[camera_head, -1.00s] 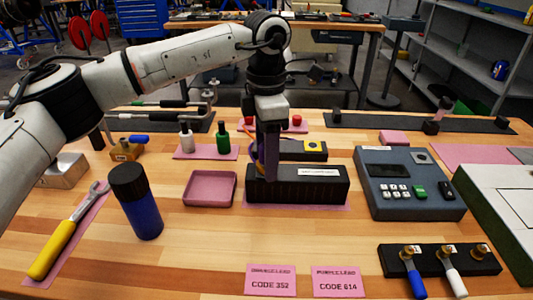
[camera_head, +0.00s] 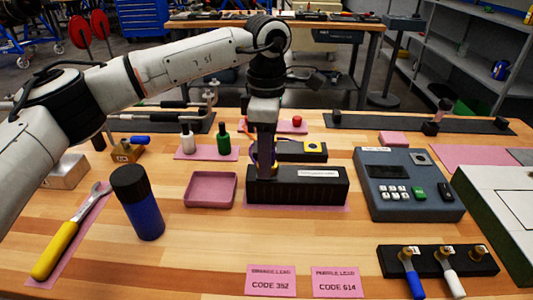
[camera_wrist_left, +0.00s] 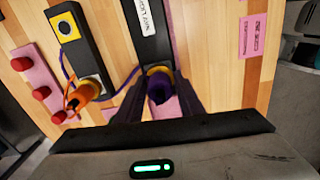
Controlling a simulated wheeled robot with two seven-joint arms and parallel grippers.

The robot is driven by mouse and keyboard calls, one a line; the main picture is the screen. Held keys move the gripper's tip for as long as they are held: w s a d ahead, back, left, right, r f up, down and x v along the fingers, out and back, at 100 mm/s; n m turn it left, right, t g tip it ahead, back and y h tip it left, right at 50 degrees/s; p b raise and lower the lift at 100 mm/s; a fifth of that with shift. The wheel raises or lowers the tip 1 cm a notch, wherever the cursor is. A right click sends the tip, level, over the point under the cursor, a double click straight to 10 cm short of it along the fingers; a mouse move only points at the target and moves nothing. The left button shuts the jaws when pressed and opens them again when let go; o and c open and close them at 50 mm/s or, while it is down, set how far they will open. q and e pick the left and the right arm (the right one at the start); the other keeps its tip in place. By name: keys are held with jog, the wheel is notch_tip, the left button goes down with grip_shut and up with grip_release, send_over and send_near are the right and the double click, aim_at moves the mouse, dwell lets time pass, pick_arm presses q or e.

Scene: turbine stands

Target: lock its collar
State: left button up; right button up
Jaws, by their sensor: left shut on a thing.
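My left gripper (camera_head: 264,172) points down at the left end of a long black block (camera_head: 305,188) with a white label. In the left wrist view, its fingers are shut on a purple plug (camera_wrist_left: 160,92) at the end of that block (camera_wrist_left: 148,45). A yellow-gold collar (camera_wrist_left: 158,71) shows around the plug's far side, partly hidden by the plug. I cannot tell whether the collar is locked. A purple lead (camera_wrist_left: 124,82) runs left from there. An orange plug (camera_wrist_left: 84,94) sits at the end of a second black block (camera_wrist_left: 88,60). My right gripper is not in view.
The second block has a yellow-framed button (camera_head: 315,148). A pink tray (camera_head: 210,188) and blue bottle (camera_head: 138,203) stand to the left. A keypad box (camera_head: 408,183) stands right. Two pink code cards (camera_head: 270,281) lie in front. The wood between is clear.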

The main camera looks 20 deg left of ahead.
pick_arm(q)
jog(key=m+p, duration=0.1)
jog(key=m, duration=1.3)
dwell(0.4)
jog(key=o, duration=1.1)
jog(key=shift+c, duration=0.2)
notch_tip(320, 180, up, 10)
jog(key=shift+r, duration=0.2)
jog(key=shift+f, duration=0.1)
